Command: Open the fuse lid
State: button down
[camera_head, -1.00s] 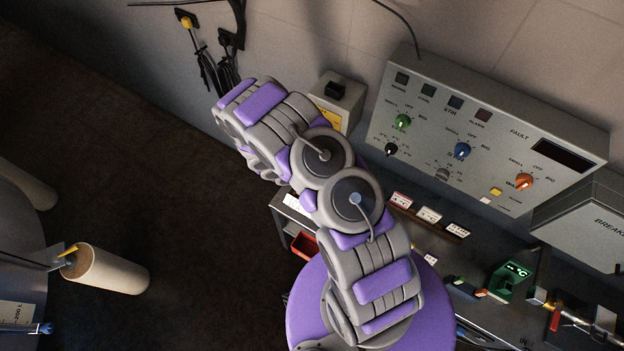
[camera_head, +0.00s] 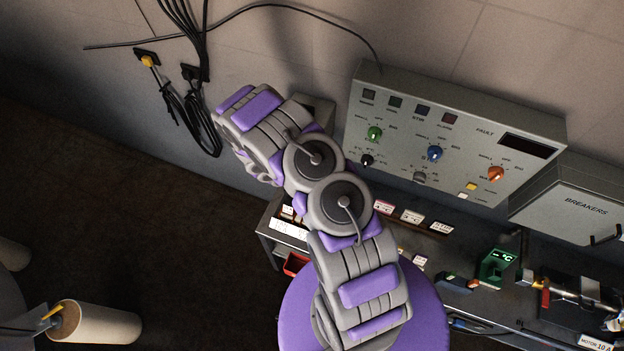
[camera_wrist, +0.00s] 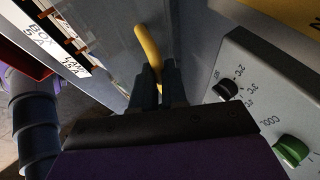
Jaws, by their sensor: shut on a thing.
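In the wrist view, my gripper (camera_wrist: 159,85) has its two dark fingers close together on a yellow handle (camera_wrist: 147,42). The handle is a curved bar standing in front of a grey, glassy panel (camera_wrist: 112,40), which looks like the fuse lid. Behind or beside this panel are white labels such as "BOX 5 A" (camera_wrist: 28,42) and "LAMP 5A" (camera_wrist: 70,50). I cannot tell how far the lid is tilted. In the head view, my arm hides the gripper and the lid.
In the head view, a control panel (camera_head: 400,105) with several knobs stands against the wall. A grey breakers box (camera_head: 565,205) is at its right. In the wrist view, a black knob (camera_wrist: 226,88) and a green knob (camera_wrist: 292,148) lie close right of my gripper. Cables (camera_head: 185,100) hang upper left.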

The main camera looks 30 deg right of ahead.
jog(key=c, duration=1.2)
grip_release()
jog(key=shift+a, duration=0.15)
jog(key=v, duration=1.7)
jog(key=shift+a+r+b, duration=0.1)
jog(key=shift+r+b, duration=0.05)
jog(key=shift+b, duration=0.15)
